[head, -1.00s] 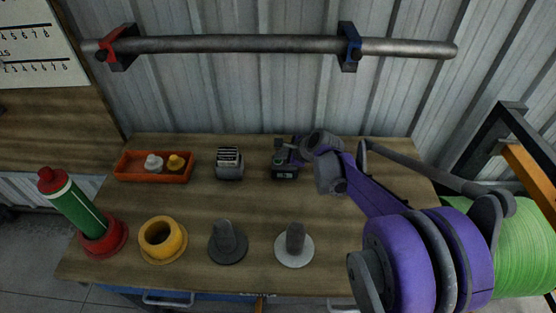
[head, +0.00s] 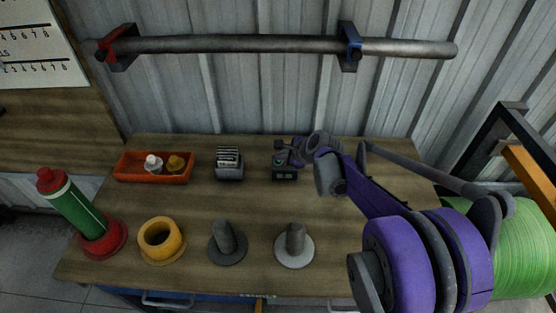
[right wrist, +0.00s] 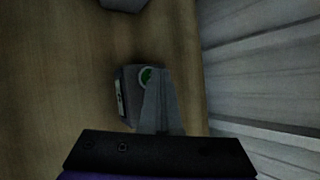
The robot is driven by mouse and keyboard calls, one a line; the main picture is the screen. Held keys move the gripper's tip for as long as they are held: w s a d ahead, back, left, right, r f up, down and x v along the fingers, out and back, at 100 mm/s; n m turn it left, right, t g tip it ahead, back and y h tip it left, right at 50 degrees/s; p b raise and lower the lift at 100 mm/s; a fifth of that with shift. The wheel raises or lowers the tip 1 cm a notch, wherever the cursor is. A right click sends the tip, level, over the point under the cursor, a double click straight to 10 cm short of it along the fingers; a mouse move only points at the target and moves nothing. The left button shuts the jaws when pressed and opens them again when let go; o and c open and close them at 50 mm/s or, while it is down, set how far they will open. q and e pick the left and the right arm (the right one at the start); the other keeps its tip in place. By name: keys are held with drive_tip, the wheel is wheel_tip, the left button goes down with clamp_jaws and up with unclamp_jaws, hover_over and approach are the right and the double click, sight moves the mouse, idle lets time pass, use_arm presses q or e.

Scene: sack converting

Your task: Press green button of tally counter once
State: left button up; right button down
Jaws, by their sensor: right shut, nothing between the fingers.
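The tally counter (head: 285,174) is a small dark grey box standing on the wooden bench, with a small display on its front. Its round green button (right wrist: 146,76) shows on its top in the right wrist view, partly covered by my gripper's finger. My right gripper (head: 281,155) is shut and empty, with its fingertips at the top of the counter (right wrist: 127,97). Whether the tips touch the button or hover just above it, I cannot tell. My left gripper is not in view.
A grey device with a striped front (head: 229,165) stands left of the counter. An orange tray (head: 128,170) holds small white and yellow items. A yellow ring (head: 160,238) and two round-based posts (head: 227,243) (head: 294,247) stand in front. A metal rail (head: 240,44) crosses the wall behind.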

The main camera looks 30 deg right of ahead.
drive_tip(key=shift+r+p, duration=0.4)
drive_tip(key=shift+r, duration=0.3)
wheel_tip(320, 180, up, 5)
drive_tip(key=p, duration=0.3)
idle(0.3)
idle(0.4)
